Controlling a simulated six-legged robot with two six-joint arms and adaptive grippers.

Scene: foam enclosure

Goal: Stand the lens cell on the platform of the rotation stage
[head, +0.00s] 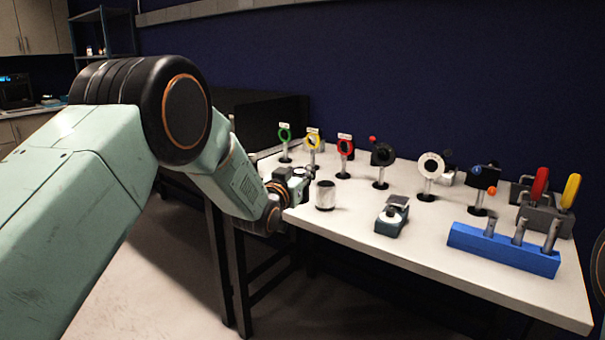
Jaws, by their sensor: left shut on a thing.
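The lens cell, a short silvery cylinder (325,197), is upright at the table's left front edge. My left gripper (305,180) reaches it from the left and is shut on it; the fingertips are small and partly hidden, and I cannot tell whether the cell touches the table. The rotation stage (391,221), a small grey-blue block with a dark platform on top (398,201), stands to the right of the cell. Its platform looks empty. My right gripper is not in view.
Behind stand posts with green (285,135), yellow (313,141) and red (344,146) rings, plus black and white mounts (431,166). A blue rack (502,249) holds tools at front right. The white tabletop (350,222) is clear between cell and stage.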

